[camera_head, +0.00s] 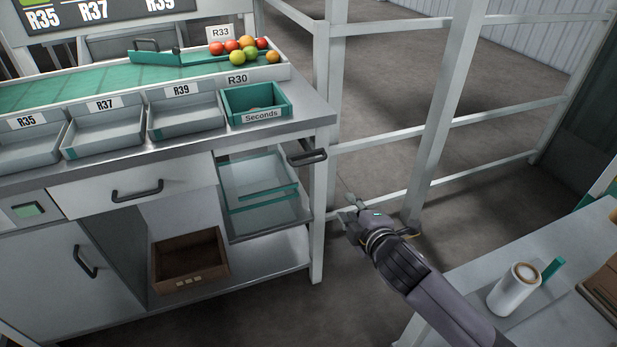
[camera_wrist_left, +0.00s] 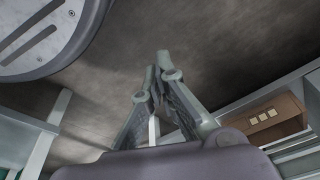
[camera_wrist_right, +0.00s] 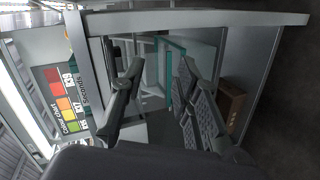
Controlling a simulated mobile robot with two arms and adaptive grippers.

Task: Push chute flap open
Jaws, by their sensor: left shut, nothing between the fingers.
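A clear panel with teal edges (camera_head: 262,195) sits in the open bay under the bench's right end. A dark handle (camera_head: 307,158) juts from the bench's right end above it. No part is labelled as the chute flap, so I cannot tell which one it is. My right gripper (camera_head: 350,208) is open and empty, right of the bench leg and apart from the bay. In the right wrist view, its spread fingers (camera_wrist_right: 160,68) face the bay and the teal-edged panel (camera_wrist_right: 170,70). My left gripper (camera_wrist_left: 163,62) is shut and empty over the floor, outside the head view.
The green Seconds tray (camera_head: 257,104) and grey trays (camera_head: 185,112) line the bench. Several tomatoes (camera_head: 246,48) lie behind. A brown crate (camera_head: 190,262) stands on the lower shelf. A metal rail frame (camera_head: 440,125) stands beyond my right gripper. A side table (camera_head: 540,270) is at right.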

